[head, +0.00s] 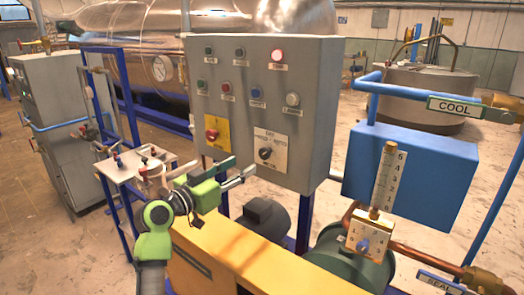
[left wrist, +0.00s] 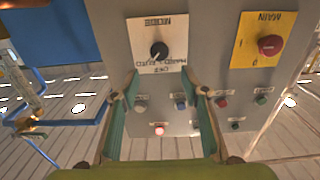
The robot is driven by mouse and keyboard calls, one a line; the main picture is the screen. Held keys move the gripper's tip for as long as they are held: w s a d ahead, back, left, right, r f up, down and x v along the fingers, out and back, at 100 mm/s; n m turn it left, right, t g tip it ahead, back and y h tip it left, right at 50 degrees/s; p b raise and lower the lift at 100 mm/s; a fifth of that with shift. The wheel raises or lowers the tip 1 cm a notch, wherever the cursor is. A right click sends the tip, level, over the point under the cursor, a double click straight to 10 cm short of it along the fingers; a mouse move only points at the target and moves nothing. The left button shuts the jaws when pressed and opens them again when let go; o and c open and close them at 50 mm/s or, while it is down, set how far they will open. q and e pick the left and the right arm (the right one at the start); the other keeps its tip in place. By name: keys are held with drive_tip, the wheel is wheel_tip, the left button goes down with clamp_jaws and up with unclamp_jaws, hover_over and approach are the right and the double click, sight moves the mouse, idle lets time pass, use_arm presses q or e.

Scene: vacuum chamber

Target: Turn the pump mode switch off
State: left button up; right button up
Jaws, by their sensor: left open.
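The pump mode switch (head: 265,153) is a black knob on a white plate at the lower right of the grey control panel's front. In the left wrist view the knob (left wrist: 159,51) appears upside down near the top, with OFF, HAND, AUTO and MODE lettering around it. Its pointer is too small to read surely. My left gripper (head: 242,167) is open and empty, just left of and below the knob in the head view. Its two green fingers (left wrist: 166,85) stand apart in the left wrist view, with the knob beyond their tips. I see no contact. My right gripper is not in view.
The grey panel (head: 320,110) also carries a red main switch (head: 211,134) on a yellow plate, several buttons and a lit red lamp (head: 277,55). A blue box (head: 420,165) with a gauge stands to the right. A yellow beam (head: 250,255) runs below.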

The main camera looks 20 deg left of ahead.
sight(263, 154)
use_arm(q)
drive_tip(key=p+x, duration=0.3)
drive_tip(key=x, duration=0.6)
drive_tip(key=shift+w+d+f, duration=0.1)
drive_tip(key=shift+w+d, duration=0.1)
drive_tip(key=shift+w, duration=0.4)
drive_tip(key=shift+d, duration=0.1)
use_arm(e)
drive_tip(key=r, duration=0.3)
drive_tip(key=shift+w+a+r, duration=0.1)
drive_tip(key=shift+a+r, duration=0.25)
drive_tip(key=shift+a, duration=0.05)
use_arm(q)
drive_tip(key=c, duration=1.1)
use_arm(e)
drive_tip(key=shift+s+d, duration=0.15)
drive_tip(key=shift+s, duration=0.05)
